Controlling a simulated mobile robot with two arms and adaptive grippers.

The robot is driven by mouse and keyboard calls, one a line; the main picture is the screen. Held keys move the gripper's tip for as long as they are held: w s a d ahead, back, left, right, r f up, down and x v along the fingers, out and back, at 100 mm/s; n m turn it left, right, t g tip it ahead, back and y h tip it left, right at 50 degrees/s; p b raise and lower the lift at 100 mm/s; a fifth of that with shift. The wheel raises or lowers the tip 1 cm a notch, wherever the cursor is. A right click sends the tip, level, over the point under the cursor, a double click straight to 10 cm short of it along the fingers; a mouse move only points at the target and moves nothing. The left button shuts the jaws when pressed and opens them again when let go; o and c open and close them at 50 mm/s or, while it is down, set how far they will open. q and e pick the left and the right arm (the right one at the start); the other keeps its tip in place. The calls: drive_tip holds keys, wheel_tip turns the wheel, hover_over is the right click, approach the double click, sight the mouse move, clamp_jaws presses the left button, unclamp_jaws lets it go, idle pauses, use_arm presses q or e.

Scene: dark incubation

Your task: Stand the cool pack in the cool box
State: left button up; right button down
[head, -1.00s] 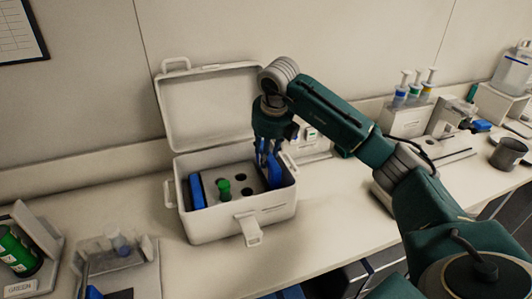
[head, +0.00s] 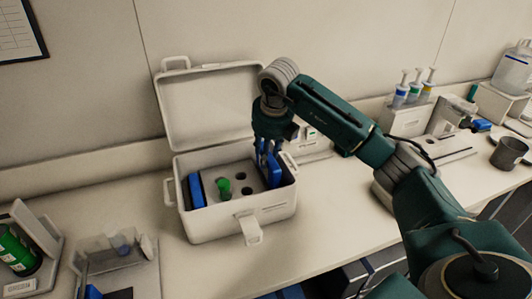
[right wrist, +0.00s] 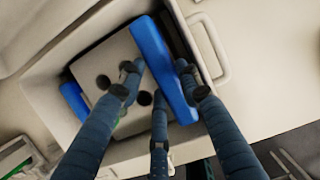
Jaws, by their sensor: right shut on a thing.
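The white cool box (head: 240,222) stands open on the bench, its lid tilted back. My right gripper (head: 266,146) points down into its right end, shut on a blue cool pack (head: 274,170). The pack is upright between the insert and the right wall; its lower edge is hidden, so I cannot tell whether it rests on the floor. In the right wrist view the fingers (right wrist: 160,90) are around this blue pack (right wrist: 163,70). My left gripper is not in view.
Another blue pack (head: 197,190) stands at the box's left end. Between them a grey insert (head: 236,175) with round holes holds a green-capped tube (head: 223,187). A clear holder (head: 118,252) is at the left. Pipettes (head: 415,88) and a dark mug (head: 507,153) stand to the right.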

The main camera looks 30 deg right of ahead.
sight(266, 170)
drive_tip(key=shift+f+b, duration=2.35)
drive_tip(key=shift+f, duration=0.9)
idle(0.8)
drive_tip(key=c, duration=1.1)
unclamp_jaws()
drive_tip(key=shift+a, duration=0.1)
drive_tip(key=shift+d+r+p, duration=0.2)
drive_tip(key=shift+r+p, duration=0.35)
drive_tip(key=shift+r, duration=0.1)
drive_tip(key=shift+r+p, duration=0.65)
drive_tip(key=shift+r, duration=0.45)
drive_tip(key=shift+a+r+p, duration=0.1)
drive_tip(key=shift+r+p, duration=1.9)
drive_tip(key=shift+r, duration=1)
